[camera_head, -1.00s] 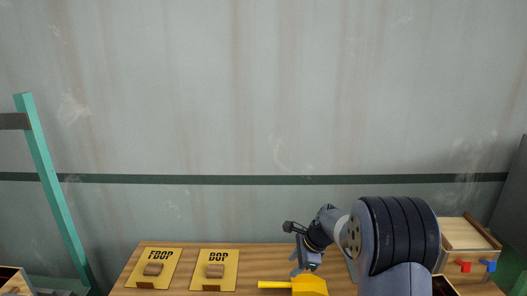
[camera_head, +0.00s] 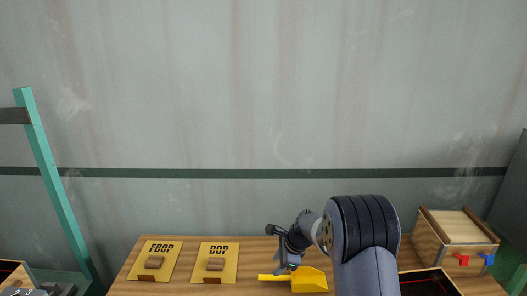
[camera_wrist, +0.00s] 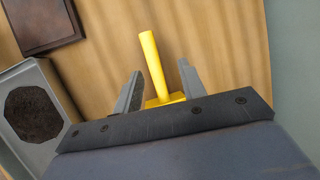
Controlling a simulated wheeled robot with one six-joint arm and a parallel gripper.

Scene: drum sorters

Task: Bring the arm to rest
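My gripper (camera_head: 286,268) is over the front of the wooden table, just behind and left of a yellow scoop (camera_head: 310,281). In the wrist view my gripper (camera_wrist: 158,82) has its two fingers spread apart. The scoop's yellow handle (camera_wrist: 152,60) shows between and beyond them, touching neither finger that I can see. The scoop lies on the table with its handle pointing left in the head view. My arm reaches in from the lower right, bent at a large dark joint.
Two yellow cards, marked FDOP (camera_head: 155,262) and BOP (camera_head: 216,263), lie left on the table (camera_head: 190,290). A wooden box (camera_head: 458,240) with red and blue knobs stands right, beside a dark tray (camera_head: 430,284). A teal post (camera_head: 52,180) rises at left. A grey container (camera_wrist: 30,72) is in the wrist view.

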